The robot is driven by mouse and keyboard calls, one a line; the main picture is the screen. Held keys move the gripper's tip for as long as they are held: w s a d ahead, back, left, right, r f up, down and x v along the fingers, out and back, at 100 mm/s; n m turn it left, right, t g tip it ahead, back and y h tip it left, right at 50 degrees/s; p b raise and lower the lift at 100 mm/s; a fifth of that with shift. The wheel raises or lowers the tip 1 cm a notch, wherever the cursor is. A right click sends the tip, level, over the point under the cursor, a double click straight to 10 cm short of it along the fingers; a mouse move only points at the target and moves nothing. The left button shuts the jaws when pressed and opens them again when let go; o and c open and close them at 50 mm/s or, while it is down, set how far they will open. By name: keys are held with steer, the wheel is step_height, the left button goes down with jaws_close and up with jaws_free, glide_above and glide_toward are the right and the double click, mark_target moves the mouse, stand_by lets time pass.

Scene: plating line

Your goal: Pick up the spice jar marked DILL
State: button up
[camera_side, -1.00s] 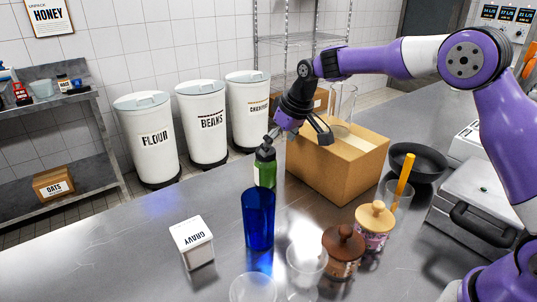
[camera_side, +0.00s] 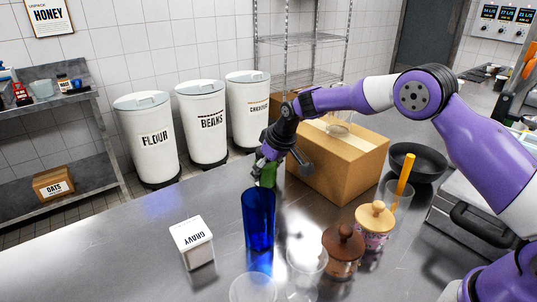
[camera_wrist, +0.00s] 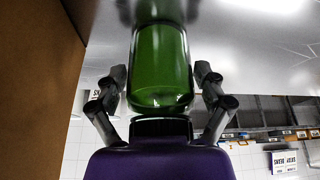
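A green jar with a dark lid (camera_side: 268,175) stands on the steel counter behind the blue glass, partly hidden by my gripper. No DILL marking can be read on it. My gripper (camera_side: 281,164) is above and around its top, with its fingers spread. In the wrist view the green jar (camera_wrist: 160,68) lies between the two fingers of my gripper (camera_wrist: 161,74), one on each side, its lid toward the palm. The fingers look open; whether either touches the jar is unclear.
A cardboard box (camera_side: 338,168) stands close to the right of my gripper. A blue glass (camera_side: 258,220) is just in front of the jar. A GRAVY box (camera_side: 193,243), clear glasses and two lidded jars (camera_side: 343,252) stand nearer. The counter's left is clear.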

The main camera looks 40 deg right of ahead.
steer(key=c, duration=0.6)
steer(key=shift+o, duration=0.2)
